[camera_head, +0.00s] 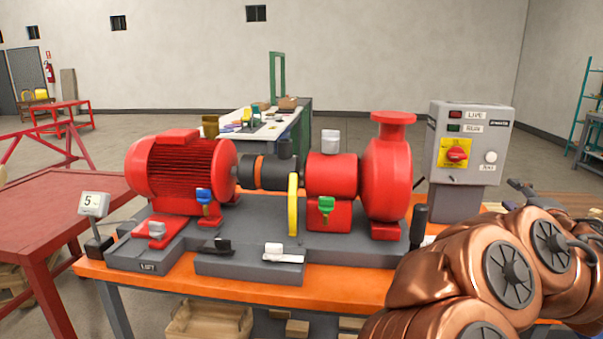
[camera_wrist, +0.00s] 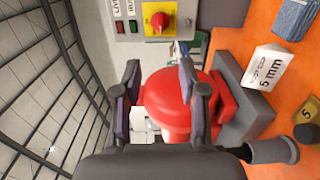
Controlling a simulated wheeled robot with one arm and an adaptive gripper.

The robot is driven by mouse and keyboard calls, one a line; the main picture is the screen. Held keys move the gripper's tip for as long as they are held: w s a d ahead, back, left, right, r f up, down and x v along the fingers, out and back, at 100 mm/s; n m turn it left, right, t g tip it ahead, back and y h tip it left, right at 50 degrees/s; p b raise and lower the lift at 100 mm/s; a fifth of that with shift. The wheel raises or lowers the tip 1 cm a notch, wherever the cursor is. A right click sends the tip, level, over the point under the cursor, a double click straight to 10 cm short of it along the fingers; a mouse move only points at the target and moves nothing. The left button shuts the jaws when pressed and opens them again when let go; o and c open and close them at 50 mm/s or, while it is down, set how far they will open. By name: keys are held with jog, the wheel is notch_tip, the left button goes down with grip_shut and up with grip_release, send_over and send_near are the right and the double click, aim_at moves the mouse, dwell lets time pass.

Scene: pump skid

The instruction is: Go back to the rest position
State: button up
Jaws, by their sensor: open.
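My gripper (camera_wrist: 163,88) shows in the wrist view with its two dark fingers apart and nothing held between them. The red pump (camera_wrist: 180,100) appears behind and between the fingers; I cannot tell the distance. In the head view, my copper arm fills the lower right, in front of the right end of the orange bench (camera_head: 340,290). My gripper is not clear in that view. The red pump (camera_head: 388,180) and red motor (camera_head: 180,170) stand on the grey base (camera_head: 275,215). The grey control box (camera_head: 468,140) has a red switch on a yellow plate (camera_head: 456,153).
The wrist view shows a white "5 mm" label block (camera_wrist: 263,68), a grey cylinder (camera_wrist: 272,150) and a brass weight (camera_wrist: 305,133) on the orange top. A red table (camera_head: 70,205) stands at left, and a teal shelf (camera_head: 590,120) at far right.

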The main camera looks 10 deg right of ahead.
jog(key=s+a+f+m+g+y, duration=0.1)
jog(key=s+a+f+m+g, duration=0.6)
jog(key=a+f, duration=0.3)
jog(key=s+a+f+m+g, duration=0.5)
jog(key=a+f+m+g, duration=0.1)
jog(key=a+f+m, duration=0.4)
jog(key=s+a+f+n+g+y, duration=0.2)
jog(key=s+a+f+g+y, duration=0.3)
jog(key=s+a, duration=0.8)
jog(key=s+a+g, duration=0.2)
jog(key=s+a, duration=0.2)
jog(key=a, duration=0.1)
notch_tip(320, 180, up, 14)
jog(key=w+t+p, duration=0.1)
jog(key=p, duration=1.3)
jog(key=shift+r+n, duration=0.25)
jog(key=shift+n, duration=0.15)
